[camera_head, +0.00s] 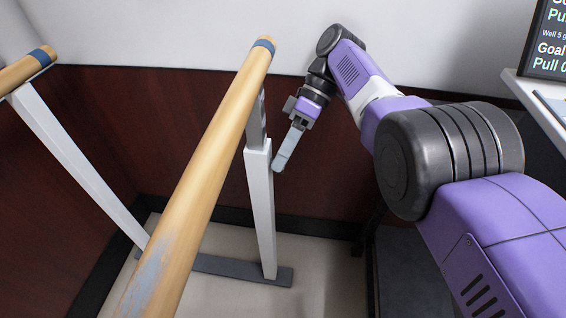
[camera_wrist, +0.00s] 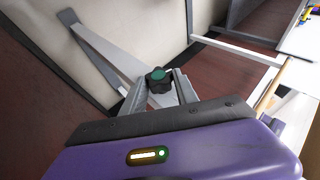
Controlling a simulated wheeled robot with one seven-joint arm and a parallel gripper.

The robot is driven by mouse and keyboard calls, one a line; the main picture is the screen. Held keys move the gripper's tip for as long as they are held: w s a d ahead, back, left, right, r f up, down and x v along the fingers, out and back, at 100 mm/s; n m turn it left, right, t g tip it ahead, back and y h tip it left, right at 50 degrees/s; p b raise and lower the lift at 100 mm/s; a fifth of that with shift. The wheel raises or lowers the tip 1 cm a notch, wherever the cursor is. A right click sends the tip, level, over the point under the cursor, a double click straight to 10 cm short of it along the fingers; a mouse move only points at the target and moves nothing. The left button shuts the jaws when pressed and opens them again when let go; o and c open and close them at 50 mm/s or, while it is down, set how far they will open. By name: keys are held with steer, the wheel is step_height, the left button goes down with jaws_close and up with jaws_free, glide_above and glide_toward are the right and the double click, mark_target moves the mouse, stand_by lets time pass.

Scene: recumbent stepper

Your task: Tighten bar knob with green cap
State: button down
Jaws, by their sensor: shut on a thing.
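The bar knob (camera_wrist: 157,85) is black and lobed, with a green cap (camera_wrist: 157,73) on top. In the wrist view it sits between the fingers of my gripper (camera_wrist: 160,77), which are shut on it. In the head view my gripper (camera_head: 278,168) reaches down beside the white upright post (camera_head: 260,200), under the wooden bar (camera_head: 200,165). The knob is hidden there behind the fingers. I cannot tell how tight the knob is.
A second wooden bar (camera_head: 22,72) on a white post (camera_head: 80,165) stands at left. A dark red wall panel (camera_head: 120,120) is behind. A white shelf (camera_head: 540,105) with a screen (camera_head: 552,40) is at right. The post's grey foot (camera_head: 230,266) lies on the floor.

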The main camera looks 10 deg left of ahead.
steer(key=shift+w+d+f, duration=0.1)
stand_by(0.4)
steer(key=c, duration=0.9)
jaws_free()
steer(key=shift+c, duration=0.2)
steer(key=shift+r+p, duration=0.8)
steer(key=shift+r, duration=0.1)
step_height(320, 180, up, 18)
steer(key=p, duration=1.8)
steer(key=shift+r, duration=0.15)
